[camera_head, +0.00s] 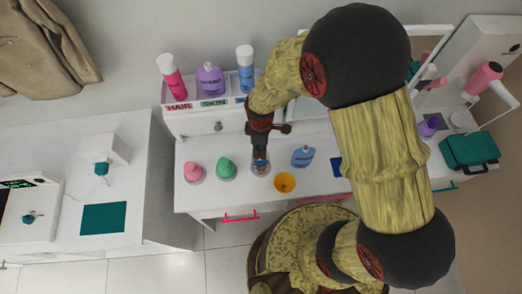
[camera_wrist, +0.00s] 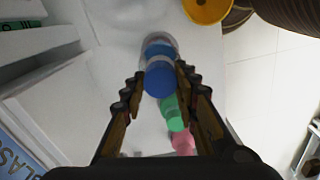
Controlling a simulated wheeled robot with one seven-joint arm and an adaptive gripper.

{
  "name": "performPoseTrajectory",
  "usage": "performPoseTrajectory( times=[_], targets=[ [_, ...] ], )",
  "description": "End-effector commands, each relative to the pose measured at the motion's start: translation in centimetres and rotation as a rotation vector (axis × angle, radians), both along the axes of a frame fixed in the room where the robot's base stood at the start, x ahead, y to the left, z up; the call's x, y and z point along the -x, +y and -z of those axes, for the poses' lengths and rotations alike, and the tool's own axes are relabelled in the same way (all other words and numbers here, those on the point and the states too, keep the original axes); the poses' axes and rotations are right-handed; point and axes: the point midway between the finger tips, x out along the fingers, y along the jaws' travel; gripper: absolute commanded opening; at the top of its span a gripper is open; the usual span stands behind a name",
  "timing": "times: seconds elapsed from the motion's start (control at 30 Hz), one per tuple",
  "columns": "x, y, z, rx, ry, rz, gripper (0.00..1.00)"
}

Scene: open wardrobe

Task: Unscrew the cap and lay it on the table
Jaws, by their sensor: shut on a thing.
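My gripper (camera_head: 261,157) points down over the vanity table (camera_head: 240,195) and is shut on the blue cap (camera_wrist: 160,78). In the wrist view the cap sits between the two fingertips. A clear, glassy jar (camera_wrist: 162,38) with blue in it shows just beyond the cap, in line with it; I cannot tell whether the cap is still seated on it. In the head view the fingers hide most of the cap. A pink-capped jar (camera_head: 193,171) and a green-capped jar (camera_head: 226,169) stand to the left of my gripper.
A blue bottle (camera_head: 303,156) and a yellow cup (camera_head: 285,182) stand close to the right of my gripper. A rack (camera_head: 205,100) with labelled slots holds several bottles behind it. Some bare tabletop lies in front of the jars. A teal case (camera_head: 470,150) is at far right.

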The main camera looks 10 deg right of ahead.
Motion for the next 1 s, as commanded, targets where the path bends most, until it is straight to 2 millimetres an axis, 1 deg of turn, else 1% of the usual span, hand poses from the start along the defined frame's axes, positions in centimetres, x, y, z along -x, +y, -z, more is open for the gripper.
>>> performPoseTrajectory(
  times=[0.1, 0.8, 0.9, 1.0],
  targets=[
    [0.07, -0.01, -0.02, 0.001, 0.001, -0.148, 0.02],
    [0.03, -0.01, -0.09, 0.0, 0.001, -1.043, 0.02],
    [0.02, -0.01, -0.09, 0.0, 0.002, -1.141, 0.02],
    [0.02, -0.01, -0.08, 0.001, 0.001, -1.19, 0.02]
  ],
)
